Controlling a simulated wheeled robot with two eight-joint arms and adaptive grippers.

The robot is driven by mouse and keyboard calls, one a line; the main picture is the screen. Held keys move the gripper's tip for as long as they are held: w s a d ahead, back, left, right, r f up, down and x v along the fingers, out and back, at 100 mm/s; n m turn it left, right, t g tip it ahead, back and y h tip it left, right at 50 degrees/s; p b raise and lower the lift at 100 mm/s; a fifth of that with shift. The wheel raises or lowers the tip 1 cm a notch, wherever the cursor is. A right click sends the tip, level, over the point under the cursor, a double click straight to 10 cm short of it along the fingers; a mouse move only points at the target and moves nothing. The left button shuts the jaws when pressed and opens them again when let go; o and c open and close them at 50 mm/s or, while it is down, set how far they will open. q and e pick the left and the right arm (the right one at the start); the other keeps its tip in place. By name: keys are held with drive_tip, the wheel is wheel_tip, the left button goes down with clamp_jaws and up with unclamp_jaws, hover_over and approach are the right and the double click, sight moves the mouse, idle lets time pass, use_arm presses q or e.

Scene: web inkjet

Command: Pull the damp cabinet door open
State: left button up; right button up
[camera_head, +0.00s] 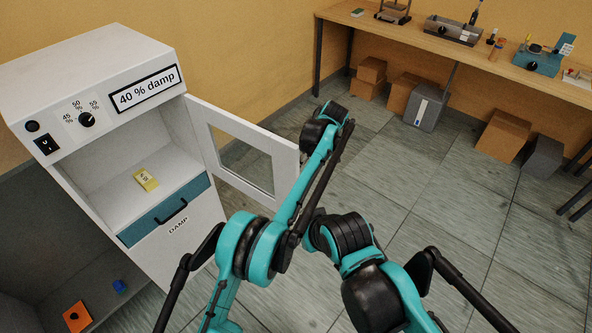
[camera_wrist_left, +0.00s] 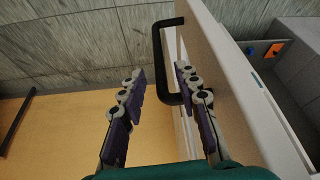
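The damp cabinet (camera_head: 90,75) is white, with a "40 % damp" label, and stands at the left in the head view. Its white door (camera_head: 283,160), with a window, stands swung open to the right, and the inside shows. In the left wrist view the door (camera_wrist_left: 215,60) has a black bar handle (camera_wrist_left: 158,50). My left gripper (camera_wrist_left: 160,72) is open, with one finger on each side of the handle's bar; contact cannot be told. In the head view my left arm crosses the door's edge and the fingers are hidden. My right gripper is not in view.
A small yellow pack (camera_head: 146,179) lies inside the cabinet. A teal drawer front (camera_head: 137,230) with a black handle is below it. An orange item (camera_head: 77,317) and a blue item (camera_head: 119,286) lie lower left. A workbench (camera_head: 437,45) with boxes beneath runs along the back. The middle floor is clear.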

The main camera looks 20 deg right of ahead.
use_arm(q)
drive_tip(key=shift+v, duration=2.3)
